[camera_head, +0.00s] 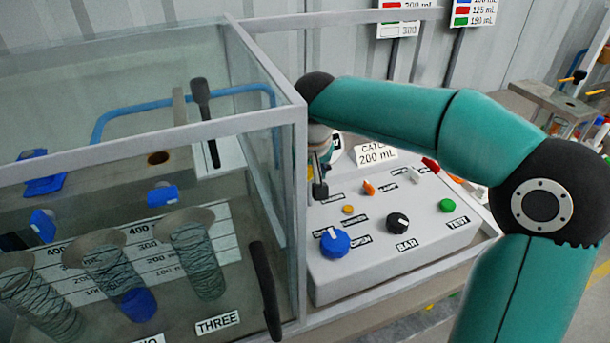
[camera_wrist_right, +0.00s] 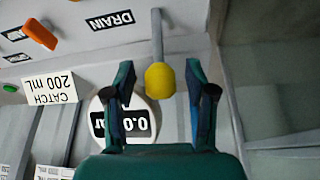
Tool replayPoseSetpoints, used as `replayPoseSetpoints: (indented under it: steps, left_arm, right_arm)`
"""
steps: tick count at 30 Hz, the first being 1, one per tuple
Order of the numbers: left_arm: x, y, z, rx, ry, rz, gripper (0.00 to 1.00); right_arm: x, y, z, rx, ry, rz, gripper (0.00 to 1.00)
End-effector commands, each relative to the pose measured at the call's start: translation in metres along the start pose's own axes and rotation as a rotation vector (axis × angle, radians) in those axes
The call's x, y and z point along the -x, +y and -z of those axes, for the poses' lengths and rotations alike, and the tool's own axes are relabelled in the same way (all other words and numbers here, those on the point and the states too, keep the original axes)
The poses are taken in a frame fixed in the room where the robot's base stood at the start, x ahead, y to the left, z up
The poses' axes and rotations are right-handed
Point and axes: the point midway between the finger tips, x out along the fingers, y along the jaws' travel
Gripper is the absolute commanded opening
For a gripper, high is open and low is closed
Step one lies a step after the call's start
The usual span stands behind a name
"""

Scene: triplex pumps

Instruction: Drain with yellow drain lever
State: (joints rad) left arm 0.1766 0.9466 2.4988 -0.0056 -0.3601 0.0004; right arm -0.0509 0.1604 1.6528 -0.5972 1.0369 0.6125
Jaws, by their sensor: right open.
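The yellow drain lever shows in the right wrist view as a yellow knob (camera_wrist_right: 160,80) on a grey stem, just below the DRAIN label (camera_wrist_right: 111,20). My right gripper (camera_wrist_right: 160,74) is open, with one finger on each side of the knob. Gaps show between the knob and both fingers. In the head view my right gripper (camera_head: 320,186) hangs over the left part of the grey control panel (camera_head: 335,278), beside the glass case. My left gripper is not in view.
The glass case (camera_head: 303,180) with cylinders stands close left of my right gripper. The panel carries a blue knob (camera_head: 335,242), a black knob (camera_head: 397,223), an orange toggle (camera_head: 369,187) and a green button (camera_head: 447,205). A round gauge (camera_wrist_right: 138,122) sits by the fingers.

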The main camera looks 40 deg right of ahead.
Motion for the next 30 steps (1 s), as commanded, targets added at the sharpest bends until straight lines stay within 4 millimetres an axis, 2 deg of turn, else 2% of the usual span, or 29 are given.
replayPoseSetpoints:
  steps: [4, 13, 23, 30]
  left_arm:
    - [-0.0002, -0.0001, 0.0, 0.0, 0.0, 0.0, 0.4]
    - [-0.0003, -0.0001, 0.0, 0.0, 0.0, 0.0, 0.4]
    - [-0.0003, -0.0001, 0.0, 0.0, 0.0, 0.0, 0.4]
    - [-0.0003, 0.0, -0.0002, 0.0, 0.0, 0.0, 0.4]
  right_arm:
    - [-0.0088, 0.0, -0.0001, 0.0, 0.0, 0.0, 0.56]
    - [-0.0102, -0.0002, 0.0001, 0.0, 0.001, 0.001, 0.56]
    - [-0.01, -0.0002, 0.0001, -0.001, 0.001, 0.001, 0.01]
    - [-0.0091, -0.0028, -0.0013, -0.002, 0.001, 0.002, 0.0]
